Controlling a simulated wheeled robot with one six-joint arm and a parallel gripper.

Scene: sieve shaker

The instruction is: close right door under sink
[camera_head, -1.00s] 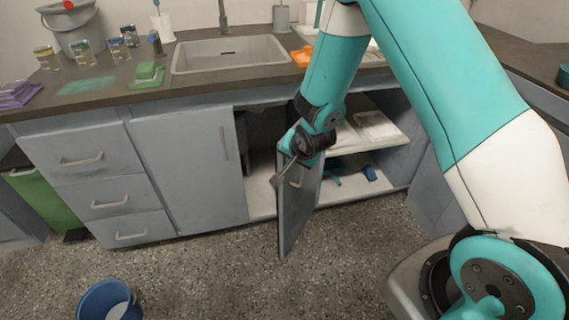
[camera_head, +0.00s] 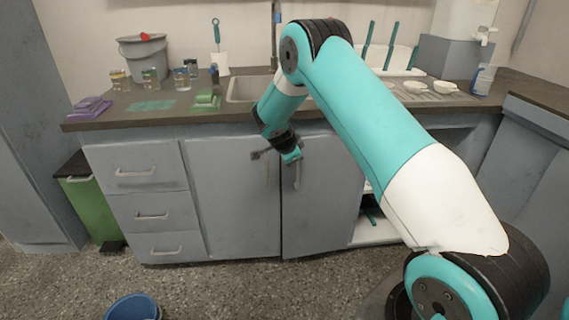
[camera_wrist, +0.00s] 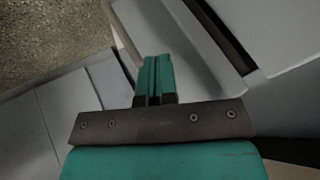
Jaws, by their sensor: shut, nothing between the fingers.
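The right door under the sink (camera_head: 325,205) is a grey panel with an upright bar handle (camera_head: 297,176). It stands almost in line with the left door (camera_head: 230,190); I cannot tell whether a small gap remains. My gripper (camera_head: 293,157) is in front of the door's upper left part, close to the handle. Its teal fingers (camera_wrist: 155,75) are together with nothing between them. Whether they touch the door is not clear. Grey panels and a dark gap (camera_wrist: 240,65) show close by in the wrist view.
Drawers (camera_head: 150,212) stand left of the doors, with a green bin (camera_head: 90,208) beyond. An open shelf space (camera_head: 378,232) is right of the right door. A blue bucket (camera_head: 135,308) stands on the floor. The speckled floor before the doors is clear.

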